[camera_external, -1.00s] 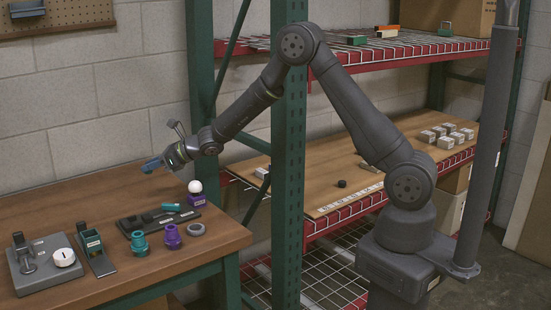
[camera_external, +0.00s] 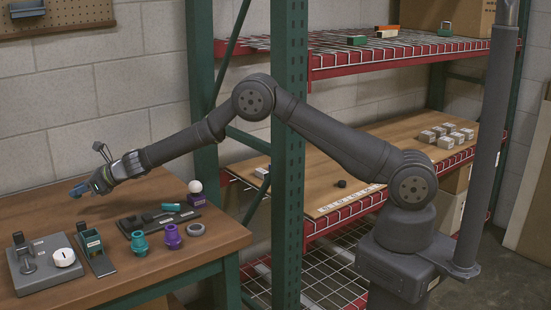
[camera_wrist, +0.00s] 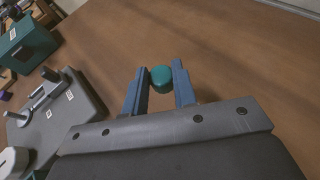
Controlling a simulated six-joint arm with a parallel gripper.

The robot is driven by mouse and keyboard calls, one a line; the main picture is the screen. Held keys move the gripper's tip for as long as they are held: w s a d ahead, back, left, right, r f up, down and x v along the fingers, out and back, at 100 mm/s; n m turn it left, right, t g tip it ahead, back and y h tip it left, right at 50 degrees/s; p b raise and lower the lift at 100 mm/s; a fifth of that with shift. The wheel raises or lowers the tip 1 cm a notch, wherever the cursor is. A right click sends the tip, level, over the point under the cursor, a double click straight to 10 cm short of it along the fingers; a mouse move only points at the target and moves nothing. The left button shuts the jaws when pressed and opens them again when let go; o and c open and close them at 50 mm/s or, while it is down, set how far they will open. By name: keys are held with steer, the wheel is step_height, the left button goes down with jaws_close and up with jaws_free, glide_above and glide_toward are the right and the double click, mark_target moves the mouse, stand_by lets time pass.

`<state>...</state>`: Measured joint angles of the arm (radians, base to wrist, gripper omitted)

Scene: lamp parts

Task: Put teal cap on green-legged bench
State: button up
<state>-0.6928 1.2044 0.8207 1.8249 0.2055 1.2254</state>
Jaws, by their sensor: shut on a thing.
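My gripper (camera_external: 80,189) is over the far left part of the wooden bench top (camera_external: 130,205), with the fingers pointing left. In the wrist view its two blue fingers (camera_wrist: 160,80) are shut on the teal cap (camera_wrist: 161,77), a short rounded piece held between the fingertips. Bare bench wood (camera_wrist: 235,70) shows behind and around the cap. I cannot tell whether the cap touches the bench or is a little above it. In the external view the cap cannot be made out at the fingers. A green bench leg (camera_external: 232,280) shows at the front right corner.
A grey fixture plate (camera_external: 48,268) with a lever and white dial stands at the front left. A green-ended holder (camera_external: 92,245), teal part (camera_external: 139,243), purple part (camera_external: 172,236), grey ring (camera_external: 196,229) and black tray (camera_external: 160,217) stand to the right. The bench's back left is clear.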

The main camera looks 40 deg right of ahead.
glide_above(73, 223)
step_height(73, 223, down, 3)
steer(key=shift+r, duration=0.15)
steer(key=shift+f, duration=2)
steer(key=shift+f, duration=0.1)
steer(key=o, duration=1)
steer(key=shift+v, duration=1.2)
steer(key=v, duration=0.9)
steer(key=shift+s+d, duration=0.15)
steer(key=shift+d, duration=0.1)
